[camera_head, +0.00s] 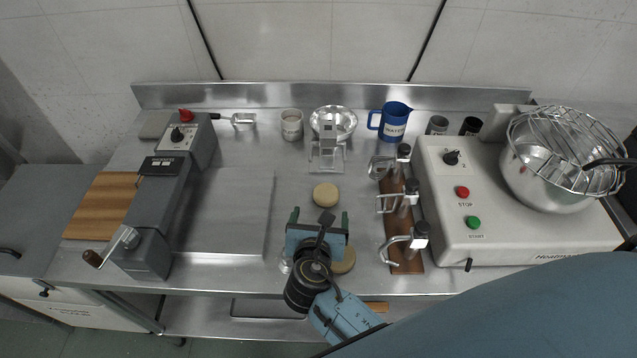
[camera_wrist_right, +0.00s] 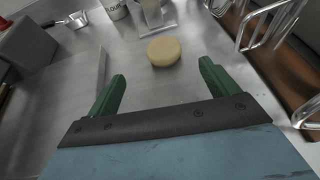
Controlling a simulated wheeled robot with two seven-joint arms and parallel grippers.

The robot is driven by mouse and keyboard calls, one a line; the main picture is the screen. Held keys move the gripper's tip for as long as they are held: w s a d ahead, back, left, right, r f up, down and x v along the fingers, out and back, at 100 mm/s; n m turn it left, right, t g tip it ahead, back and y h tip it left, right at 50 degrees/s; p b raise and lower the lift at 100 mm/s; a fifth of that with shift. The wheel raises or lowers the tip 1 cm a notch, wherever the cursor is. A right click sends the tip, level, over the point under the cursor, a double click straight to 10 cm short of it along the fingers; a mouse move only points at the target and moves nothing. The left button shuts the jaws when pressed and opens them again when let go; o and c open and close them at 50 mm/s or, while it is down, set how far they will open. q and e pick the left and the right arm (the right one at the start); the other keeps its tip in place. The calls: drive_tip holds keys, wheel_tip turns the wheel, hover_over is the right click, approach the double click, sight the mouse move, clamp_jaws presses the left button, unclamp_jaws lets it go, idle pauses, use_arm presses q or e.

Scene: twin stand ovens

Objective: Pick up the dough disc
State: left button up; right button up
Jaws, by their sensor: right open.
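A round tan dough disc (camera_head: 326,194) lies flat on the steel worktop, near the middle of the head view. It also shows in the right wrist view (camera_wrist_right: 163,51), ahead of and between the green fingertips. A second, similar disc (camera_head: 345,262) lies nearer the front edge, partly hidden under my right gripper. My right gripper (camera_head: 320,216) is open and empty, with its fingers pointing towards the first disc from the front. In the wrist view the open fingers (camera_wrist_right: 162,76) are apart from the disc. My left gripper is not in view.
A dough sheeter (camera_head: 150,225) stands on the left. A metal scraper (camera_head: 327,160), steel bowl (camera_head: 334,120), cup (camera_head: 292,124) and blue jug (camera_head: 395,122) are behind the disc.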

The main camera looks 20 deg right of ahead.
drive_tip(key=b, duration=0.1)
approach(327, 187)
drive_tip(key=shift+f+x, duration=0.25)
drive_tip(key=shift+x, duration=1)
drive_tip(key=shift+w, duration=0.1)
drive_tip(key=b+x, duration=0.1)
drive_tip(key=x, duration=0.3)
drive_tip(key=shift+w+d+f, duration=0.1)
drive_tip(key=shift+d+f, duration=0.05)
drive_tip(key=shift+d, duration=0.05)
drive_tip(key=shift+w+d+f, duration=0.1)
drive_tip(key=shift+w+d, duration=0.05)
drive_tip(key=shift+w, duration=0.1)
drive_tip(key=c, duration=1.1)
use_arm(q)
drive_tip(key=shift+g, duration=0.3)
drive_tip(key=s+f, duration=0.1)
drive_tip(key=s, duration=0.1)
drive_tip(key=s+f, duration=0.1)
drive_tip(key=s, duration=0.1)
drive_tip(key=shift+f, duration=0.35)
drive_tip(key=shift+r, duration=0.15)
use_arm(e)
drive_tip(key=shift+r, duration=0.2)
